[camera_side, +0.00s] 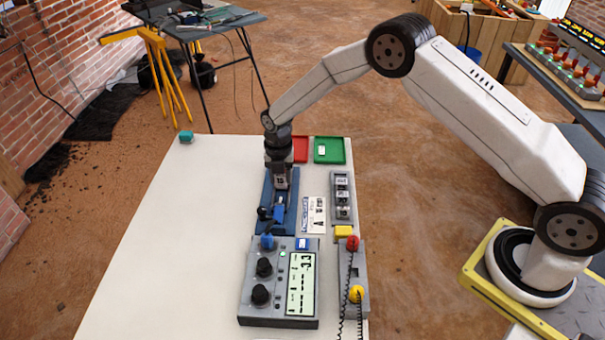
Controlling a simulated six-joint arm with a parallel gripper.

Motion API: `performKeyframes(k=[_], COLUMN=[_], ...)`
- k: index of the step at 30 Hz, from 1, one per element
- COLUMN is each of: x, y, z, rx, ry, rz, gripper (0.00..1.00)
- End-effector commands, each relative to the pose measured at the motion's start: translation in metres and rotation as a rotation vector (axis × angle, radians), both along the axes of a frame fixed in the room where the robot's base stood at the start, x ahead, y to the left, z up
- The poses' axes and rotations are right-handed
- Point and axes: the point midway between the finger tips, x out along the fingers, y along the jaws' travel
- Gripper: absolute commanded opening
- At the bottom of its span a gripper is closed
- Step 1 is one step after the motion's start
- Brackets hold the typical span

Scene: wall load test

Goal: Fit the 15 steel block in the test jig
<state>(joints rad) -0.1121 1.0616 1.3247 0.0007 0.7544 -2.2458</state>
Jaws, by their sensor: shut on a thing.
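My gripper (279,168) points down over the back part of the blue test jig (291,212). It is shut on a small grey steel block (281,183) with a dark mark on its face, too small to read surely. The block is at the jig; I cannot tell whether it is seated or just above it. A black and blue clamp-like part sits at the jig's front end. More steel blocks (342,197) with white labels stand in a grey rack (335,216) to the right.
A grey meter (250,302) with knobs and a display stands in front of the jig. Red (300,150) and green (329,150) trays lie behind. A printed card (314,215) is between jig and rack. A box with coiled leads stands front right.

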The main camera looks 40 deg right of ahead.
Motion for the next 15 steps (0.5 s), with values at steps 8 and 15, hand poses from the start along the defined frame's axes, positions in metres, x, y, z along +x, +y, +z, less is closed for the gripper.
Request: performKeyframes(k=[8,15], x=[0.000,0.000], y=[0.000,0.000], z=[-0.015,-0.020], rx=[-0.001,0.000], ry=[0.001,0.000], rz=[0.000,0.000], gripper=[0.00,0.00])
